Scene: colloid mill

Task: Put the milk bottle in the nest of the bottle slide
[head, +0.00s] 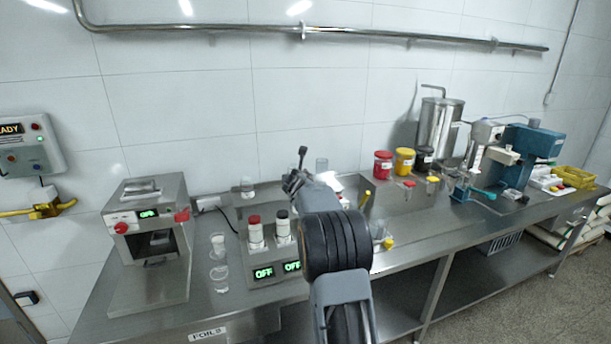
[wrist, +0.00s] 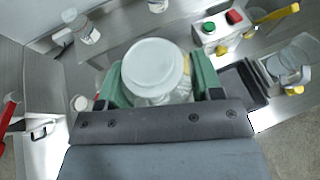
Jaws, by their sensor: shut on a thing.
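In the wrist view my gripper (wrist: 152,90) has its green fingers closed around a clear bottle with a round white lid (wrist: 150,62), which I take as the milk bottle. The lid faces the camera; the bottle's lower part and base are hidden by the lid and gripper. In the head view my arm hides most of the gripper and the held bottle. I cannot say for sure which thing is the bottle slide, and its nest cannot be made out.
A steel machine (head: 150,245) stands at left. A unit with green OFF displays (head: 275,268) and two capped bottles is beside my arm. Red (head: 383,164) and yellow (head: 404,161) tubs stand at the back. In the wrist view a button box (wrist: 222,28) is upper right. Bench (head: 440,235) has clear room.

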